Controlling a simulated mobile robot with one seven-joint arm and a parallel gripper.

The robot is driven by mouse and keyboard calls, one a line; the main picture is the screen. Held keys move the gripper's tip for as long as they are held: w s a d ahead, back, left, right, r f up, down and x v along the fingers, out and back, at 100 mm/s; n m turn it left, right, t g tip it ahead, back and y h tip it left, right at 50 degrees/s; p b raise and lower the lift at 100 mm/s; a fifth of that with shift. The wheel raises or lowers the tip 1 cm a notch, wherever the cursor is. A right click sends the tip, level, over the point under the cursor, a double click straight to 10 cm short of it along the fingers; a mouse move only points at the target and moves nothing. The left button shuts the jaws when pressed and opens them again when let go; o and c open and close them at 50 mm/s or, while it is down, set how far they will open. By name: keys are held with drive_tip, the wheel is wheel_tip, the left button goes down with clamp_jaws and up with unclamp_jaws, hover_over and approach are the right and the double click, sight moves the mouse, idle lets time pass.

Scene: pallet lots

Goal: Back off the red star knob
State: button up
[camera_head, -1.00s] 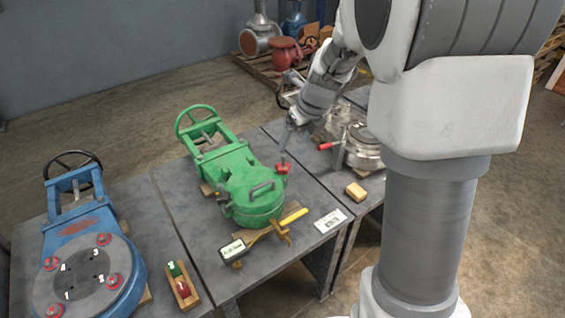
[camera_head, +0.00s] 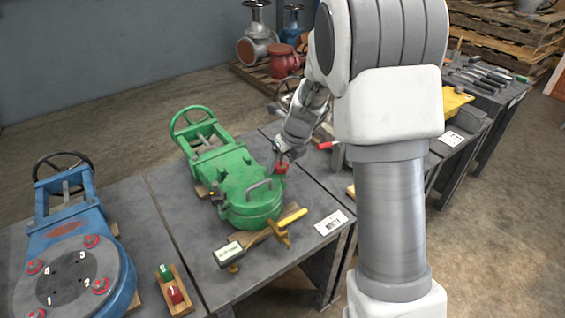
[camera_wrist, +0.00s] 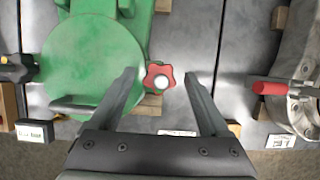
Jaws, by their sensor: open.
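A red star knob (camera_wrist: 159,77) with a pale round centre sits at the edge of the green valve's round cover (camera_wrist: 92,70). In the wrist view my gripper (camera_wrist: 160,82) is open, with one dark finger on each side of the knob and a gap to each. I cannot tell the height of the fingertips over the knob. In the head view the knob (camera_head: 281,168) shows at the right side of the green valve (camera_head: 250,205), just under my gripper (camera_head: 279,155). The fingers are too small there to tell contact.
A blue valve (camera_head: 75,268) with several red knobs stands at the left. A wooden block (camera_head: 175,290) holds a green and a red piece. A yellow-handled tool (camera_head: 285,222) and a labelled sign (camera_head: 229,254) lie in front. A red-handled clamp (camera_wrist: 270,88) is at the right.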

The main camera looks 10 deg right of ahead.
clamp_jaws()
drive_tip(key=shift+n, duration=0.3)
